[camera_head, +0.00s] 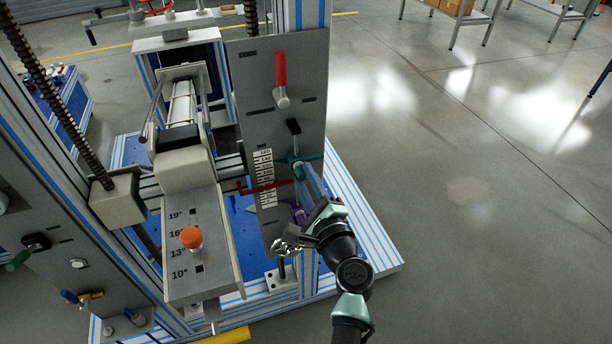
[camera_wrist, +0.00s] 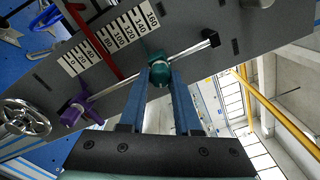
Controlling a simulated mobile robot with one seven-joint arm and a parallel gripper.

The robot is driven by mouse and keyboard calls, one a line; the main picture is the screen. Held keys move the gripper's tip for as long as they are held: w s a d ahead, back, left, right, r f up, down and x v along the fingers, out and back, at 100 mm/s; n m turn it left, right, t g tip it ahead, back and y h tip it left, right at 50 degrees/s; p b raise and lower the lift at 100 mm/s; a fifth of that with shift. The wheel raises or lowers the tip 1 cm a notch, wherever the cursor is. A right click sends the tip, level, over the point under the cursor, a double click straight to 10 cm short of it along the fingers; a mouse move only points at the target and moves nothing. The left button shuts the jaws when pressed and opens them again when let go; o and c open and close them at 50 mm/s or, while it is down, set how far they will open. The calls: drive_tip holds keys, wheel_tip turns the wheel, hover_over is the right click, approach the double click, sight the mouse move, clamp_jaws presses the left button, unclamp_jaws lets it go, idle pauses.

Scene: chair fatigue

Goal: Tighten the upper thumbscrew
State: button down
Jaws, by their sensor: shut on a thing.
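The upper thumbscrew is a teal knob (camera_wrist: 159,72) on the grey scale plate in the wrist view, beside the high end of the printed scale (camera_wrist: 110,40). It also shows in the head view as a small teal part (camera_head: 294,158), partly hidden. My gripper (camera_wrist: 161,68) has its two blue fingers on either side of the teal knob and is shut on it. In the head view, my gripper (camera_head: 301,168) reaches up to the plate from the lower right. A purple lower thumbscrew (camera_wrist: 74,114) sits at the rod's lower end, apart from my fingers.
A metal rod (camera_wrist: 190,53) runs past the knob to a black end. A red pointer (camera_head: 262,187) crosses the scale. A red handle (camera_head: 281,68) is higher on the plate. A chrome handwheel (camera_wrist: 25,118) is at left. Open floor lies right of the frame.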

drive_tip(key=shift+m, duration=0.9)
drive_tip(key=c, duration=0.6)
unclamp_jaws()
drive_tip(key=shift+s, duration=0.15)
drive_tip(key=v, duration=1.2)
drive_tip(key=shift+s, duration=0.35)
drive_tip(key=shift+d, duration=0.1)
